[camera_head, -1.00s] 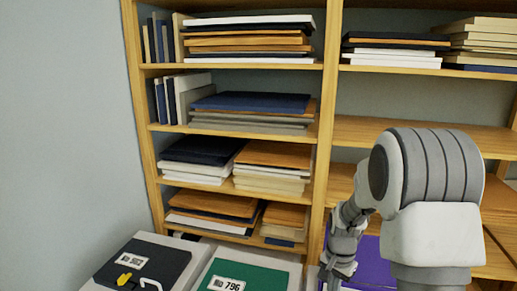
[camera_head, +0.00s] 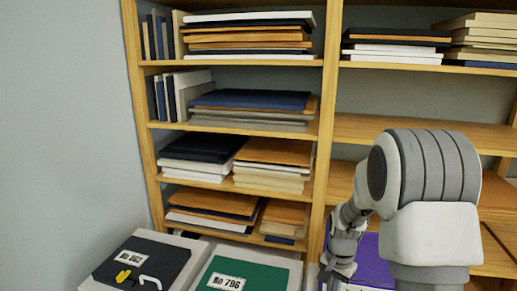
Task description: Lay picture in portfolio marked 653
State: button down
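A dark portfolio or box (camera_head: 165,262) with a yellow mark, a white handle and a white label lies at the bottom left; its label is too small to read surely. A green one (camera_head: 262,274) labelled "No 796" lies to its right. I cannot make out a label 653 or a picture being carried. My arm comes in from the right, and its wrist bends down past the bottom edge. My gripper's fingers are outside the view.
A wooden shelf unit (camera_head: 324,150) fills the back, with stacks of flat boards and folders on several shelves. The right-hand middle shelf (camera_head: 420,132) looks largely bare. A grey wall (camera_head: 65,130) stands at the left.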

jog(key=shift+f, duration=0.35)
jog(key=shift+s+d+f+b, duration=0.1)
jog(key=shift+s+d+b, duration=0.1)
jog(key=shift+b, duration=0.1)
dwell(0.6)
jog(key=shift+w+r+p, duration=0.1)
jog(key=shift+r+p, duration=2.2)
jog(key=shift+r, duration=1.3)
